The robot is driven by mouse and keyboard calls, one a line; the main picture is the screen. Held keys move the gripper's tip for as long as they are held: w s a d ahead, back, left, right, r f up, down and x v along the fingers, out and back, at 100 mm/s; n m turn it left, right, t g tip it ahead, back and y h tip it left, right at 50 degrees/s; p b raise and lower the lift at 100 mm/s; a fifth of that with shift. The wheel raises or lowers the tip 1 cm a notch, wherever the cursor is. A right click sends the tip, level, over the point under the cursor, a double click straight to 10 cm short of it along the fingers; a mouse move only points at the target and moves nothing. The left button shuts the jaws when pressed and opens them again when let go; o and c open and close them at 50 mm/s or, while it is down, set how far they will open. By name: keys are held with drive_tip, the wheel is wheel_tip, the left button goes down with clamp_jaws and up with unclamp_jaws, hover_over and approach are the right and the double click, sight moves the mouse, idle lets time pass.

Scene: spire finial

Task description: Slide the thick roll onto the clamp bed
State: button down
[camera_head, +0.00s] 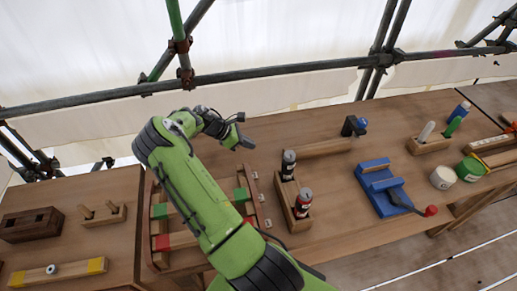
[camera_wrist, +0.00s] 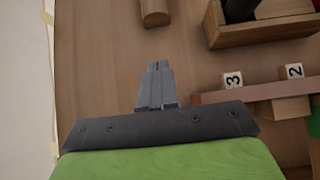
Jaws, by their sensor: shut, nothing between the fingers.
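My gripper (camera_head: 243,138) is raised over the back of the bench at the middle left. In the wrist view its fingers (camera_wrist: 158,66) are together and empty. A blue clamp bed (camera_head: 380,180) with a dark lever and red knob sits on the bench at the right, well away from my gripper. I cannot tell for sure whether this bar is the thick roll.
A wooden holder (camera_head: 292,203) with dark cans stands in front of the bar. A black block with a blue knob (camera_head: 352,127) stands by its right end. A cream can (camera_head: 443,177) and green tub (camera_head: 470,168) are right of the clamp. Scaffold poles (camera_head: 290,74) run behind the bench.

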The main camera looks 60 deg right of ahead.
sight(323, 145)
drive_tip(key=x, duration=0.9)
drive_tip(key=shift+s+d+f, duration=0.15)
drive_tip(key=shift+s+f, duration=0.1)
drive_tip(key=shift+s, duration=0.05)
drive_tip(key=s+d, duration=0.2)
drive_tip(key=shift+s+d+f, duration=0.15)
drive_tip(key=shift+s+d, duration=0.2)
drive_tip(key=shift+d, duration=0.05)
drive_tip(key=shift+s+d, duration=0.2)
drive_tip(key=s+d+b, duration=0.2)
drive_tip(key=s+d, duration=0.4)
drive_tip(key=s+d+b, duration=0.2)
drive_tip(key=s+d, duration=0.4)
drive_tip(key=shift+s+d+f, duration=0.1)
drive_tip(key=shift+s, duration=0.2)
drive_tip(key=shift+w, duration=0.1)
